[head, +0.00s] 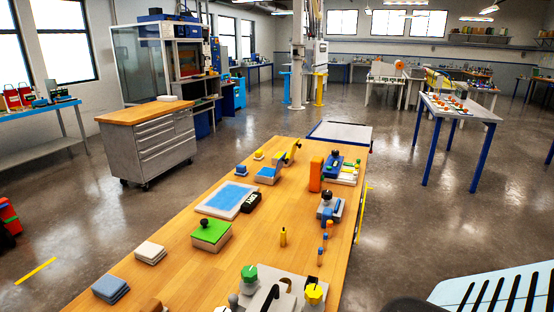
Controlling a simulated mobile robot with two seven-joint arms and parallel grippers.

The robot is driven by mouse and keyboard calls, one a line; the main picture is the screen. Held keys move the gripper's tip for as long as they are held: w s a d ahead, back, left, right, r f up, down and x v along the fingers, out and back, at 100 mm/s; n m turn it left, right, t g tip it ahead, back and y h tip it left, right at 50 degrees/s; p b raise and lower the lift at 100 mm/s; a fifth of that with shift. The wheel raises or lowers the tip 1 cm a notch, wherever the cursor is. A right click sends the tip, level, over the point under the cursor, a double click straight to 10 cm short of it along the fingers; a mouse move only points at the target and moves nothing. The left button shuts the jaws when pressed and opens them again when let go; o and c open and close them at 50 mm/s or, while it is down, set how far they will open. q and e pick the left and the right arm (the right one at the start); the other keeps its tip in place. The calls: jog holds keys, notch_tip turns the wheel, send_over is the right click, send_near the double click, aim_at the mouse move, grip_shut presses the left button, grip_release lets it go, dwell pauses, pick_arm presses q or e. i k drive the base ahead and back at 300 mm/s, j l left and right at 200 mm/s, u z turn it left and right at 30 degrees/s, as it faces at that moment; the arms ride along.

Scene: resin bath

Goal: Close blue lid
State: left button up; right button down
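On the wooden table (160,262), a blue lid-like block with a black knob (333,165) sits at the far right, beside a pale tray with small coloured parts. It is too small to tell whether it is open or shut. Closer, a grey-blue box with a black knob (329,208) stands near the right edge. A low box with blue on it (268,174) has a tilted blue and yellow piece (291,153) beside or on it; I cannot tell which. Neither of my grippers is in view.
A flat tray with a blue face (231,199), a black item (251,202) and a green-topped box (211,234) lie mid-table. An orange upright block (316,174) stands right. A fixture with green and yellow knobs is at the near edge.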

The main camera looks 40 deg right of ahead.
aim_at(280, 161)
jog(key=k+l+u, duration=0.2)
jog(key=l, duration=0.25)
jog(key=l+u, duration=0.25)
jog(key=l, duration=0.2)
jog(key=k+l+u, duration=0.1)
jog(key=l, duration=0.3)
jog(key=k+l+u, duration=0.15)
jog(key=k+l, duration=0.35)
jog(key=l, duration=0.2)
jog(key=k+l, duration=0.15)
jog(key=l, duration=0.2)
jog(key=k+l, duration=0.2)
jog(key=l, duration=0.2)
jog(key=k+l, duration=0.2)
jog(key=l, duration=0.15)
jog(key=k+l, duration=0.15)
jog(key=l, duration=0.25)
jog(key=u, duration=0.05)
